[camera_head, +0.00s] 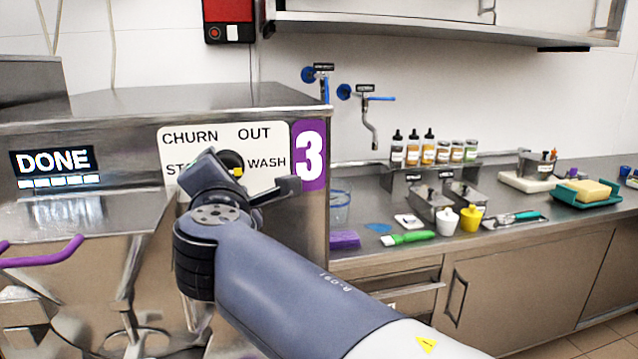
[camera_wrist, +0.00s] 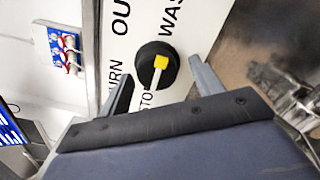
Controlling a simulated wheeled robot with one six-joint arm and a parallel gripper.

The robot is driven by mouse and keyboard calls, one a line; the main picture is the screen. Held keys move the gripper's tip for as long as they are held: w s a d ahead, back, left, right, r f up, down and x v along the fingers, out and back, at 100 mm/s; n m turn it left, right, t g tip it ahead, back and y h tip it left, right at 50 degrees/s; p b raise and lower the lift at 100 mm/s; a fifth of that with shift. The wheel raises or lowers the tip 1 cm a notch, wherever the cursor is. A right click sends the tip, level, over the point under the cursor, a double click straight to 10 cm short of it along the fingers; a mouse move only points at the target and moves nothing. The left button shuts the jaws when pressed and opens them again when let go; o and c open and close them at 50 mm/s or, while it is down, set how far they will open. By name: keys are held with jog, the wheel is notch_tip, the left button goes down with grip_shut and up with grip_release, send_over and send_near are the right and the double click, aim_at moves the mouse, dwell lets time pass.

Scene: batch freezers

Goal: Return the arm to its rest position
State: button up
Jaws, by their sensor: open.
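My gripper (camera_head: 245,182) is in front of the freezer's white dial panel (camera_head: 222,140), with my arm reaching in from the lower right. In the wrist view my gripper (camera_wrist: 160,75) is open, one finger on each side of the black knob (camera_wrist: 146,72). Nothing is held, and I cannot tell whether the fingers touch the knob. The knob has a yellow mark and also shows in the head view (camera_head: 228,160), partly behind the gripper. The panel reads CHURN, OUT, WASH and a partly hidden STO. The freezer's display (camera_head: 54,168) reads DONE.
The freezer body (camera_head: 130,110) fills the left, with a purple handle (camera_head: 45,255) low down. A purple 3 plate (camera_head: 310,155) is beside the panel. The counter (camera_head: 350,262) to the right holds bottles, a green brush (camera_head: 407,239) and metal containers.

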jog(key=s+d+n+p, duration=0.2)
jog(key=s+n+p, duration=0.6)
jog(key=n+p, duration=0.3)
jog(key=shift+s+d+n+p, duration=0.2)
jog(key=shift+s+n+p, duration=0.1)
jog(key=shift+p, duration=0.4)
dwell(0.4)
jog(key=shift+d+r, duration=0.1)
jog(key=shift+r, duration=0.05)
